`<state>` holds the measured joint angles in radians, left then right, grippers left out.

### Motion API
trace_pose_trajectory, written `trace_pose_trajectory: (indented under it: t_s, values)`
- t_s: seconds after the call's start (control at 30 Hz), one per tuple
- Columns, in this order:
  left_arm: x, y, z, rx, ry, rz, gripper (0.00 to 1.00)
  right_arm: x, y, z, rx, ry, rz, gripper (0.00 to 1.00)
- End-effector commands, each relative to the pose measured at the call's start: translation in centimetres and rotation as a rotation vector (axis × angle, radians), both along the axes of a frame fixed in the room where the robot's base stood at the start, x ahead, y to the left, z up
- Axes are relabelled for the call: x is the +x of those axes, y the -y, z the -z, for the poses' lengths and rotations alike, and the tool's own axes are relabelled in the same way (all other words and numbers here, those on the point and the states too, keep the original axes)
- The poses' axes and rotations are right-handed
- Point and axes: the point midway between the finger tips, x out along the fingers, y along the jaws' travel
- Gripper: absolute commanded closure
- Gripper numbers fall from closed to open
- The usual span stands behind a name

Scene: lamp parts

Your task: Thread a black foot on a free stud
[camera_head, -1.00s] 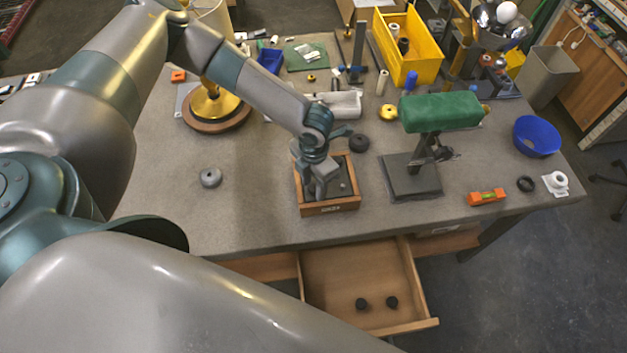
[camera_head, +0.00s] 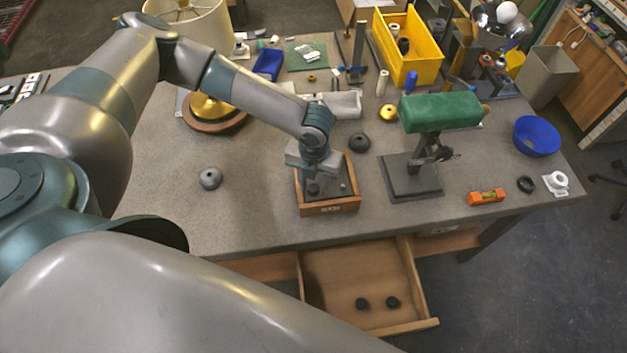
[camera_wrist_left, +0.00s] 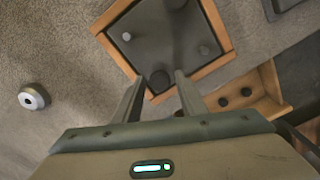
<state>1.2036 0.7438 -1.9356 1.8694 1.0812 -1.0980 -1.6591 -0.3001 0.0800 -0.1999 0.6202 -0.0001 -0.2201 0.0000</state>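A wooden-framed box (camera_head: 329,208) with a dark grey floor stands near the table's front edge. In the left wrist view, a black foot (camera_wrist_left: 160,80) sits in the box's near corner, and two smaller grey round studs or caps (camera_wrist_left: 126,36) (camera_wrist_left: 204,50) stand at other corners. My left gripper (camera_wrist_left: 160,76) is above the box, its fingers apart on either side of the black foot with gaps showing. In the head view my left gripper (camera_head: 316,174) covers part of the box. Two black feet (camera_head: 362,303) (camera_head: 392,302) lie in the open drawer. My right gripper is not seen.
The drawer (camera_head: 345,265) is pulled out below the table front. A grey ring-like weight (camera_head: 210,178) lies left of the box. A dark round piece (camera_head: 359,142) lies behind it. A stand with a green cushion (camera_head: 440,112) is to the right. Table left of the box is mostly clear.

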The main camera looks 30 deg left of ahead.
Motion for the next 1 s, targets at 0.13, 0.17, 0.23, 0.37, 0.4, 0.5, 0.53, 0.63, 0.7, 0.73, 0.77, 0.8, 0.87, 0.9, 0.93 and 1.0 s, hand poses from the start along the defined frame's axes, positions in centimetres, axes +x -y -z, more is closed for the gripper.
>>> trace_pose_trajectory:
  t_s: [0.13, 0.17, 0.23, 0.37, 0.4, 0.5, 0.53, 0.63, 0.7, 0.73, 0.77, 0.8, 0.87, 0.9, 0.93, 1.0]
  values:
    - [-0.05, -0.07, 0.05, 0.000, -0.001, -0.173, 0.62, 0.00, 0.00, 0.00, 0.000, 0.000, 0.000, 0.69]
    - [-0.09, -0.10, 0.07, 0.001, -0.002, -0.203, 0.62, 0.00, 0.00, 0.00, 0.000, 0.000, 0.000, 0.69]
    - [-0.04, -0.05, 0.03, 0.000, 0.000, -0.256, 0.62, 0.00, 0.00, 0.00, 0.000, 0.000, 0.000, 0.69]
    - [-0.01, -0.07, 0.00, 0.001, 0.000, -0.299, 0.62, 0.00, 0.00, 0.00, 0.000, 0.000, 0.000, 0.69]
    - [0.00, -0.07, -0.01, 0.001, 0.001, -0.300, 0.62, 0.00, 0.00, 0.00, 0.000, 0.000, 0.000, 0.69]
    - [0.01, -0.07, -0.01, 0.001, 0.001, -0.298, 0.62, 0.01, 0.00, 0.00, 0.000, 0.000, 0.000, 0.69]
    - [0.01, -0.07, -0.01, 0.001, 0.001, -0.298, 0.62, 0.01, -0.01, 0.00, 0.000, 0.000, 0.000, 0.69]
    - [0.01, -0.06, -0.01, 0.001, 0.001, -0.297, 0.81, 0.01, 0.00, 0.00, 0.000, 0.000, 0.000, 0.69]
    - [0.01, -0.06, -0.01, 0.001, 0.001, -0.297, 0.98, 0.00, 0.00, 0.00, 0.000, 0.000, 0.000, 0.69]
    - [0.00, -0.06, -0.01, 0.001, 0.001, -0.297, 1.00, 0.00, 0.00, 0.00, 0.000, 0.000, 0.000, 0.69]
    - [0.00, -0.06, -0.01, 0.001, 0.001, -0.296, 1.00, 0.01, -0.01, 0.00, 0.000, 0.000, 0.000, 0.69]
    - [0.00, -0.06, -0.01, 0.001, 0.001, -0.296, 1.00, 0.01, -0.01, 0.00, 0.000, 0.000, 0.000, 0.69]
    - [0.00, -0.06, -0.01, 0.001, 0.001, -0.290, 1.00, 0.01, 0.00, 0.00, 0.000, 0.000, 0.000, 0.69]
    - [0.00, -0.06, -0.01, 0.001, 0.001, -0.280, 1.00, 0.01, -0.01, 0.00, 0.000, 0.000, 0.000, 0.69]
    - [0.00, -0.06, 0.00, 0.001, 0.001, -0.269, 1.00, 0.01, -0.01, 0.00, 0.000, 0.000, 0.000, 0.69]
    - [0.00, -0.06, 0.00, 0.001, 0.000, -0.228, 1.00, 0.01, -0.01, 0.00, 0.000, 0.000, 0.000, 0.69]
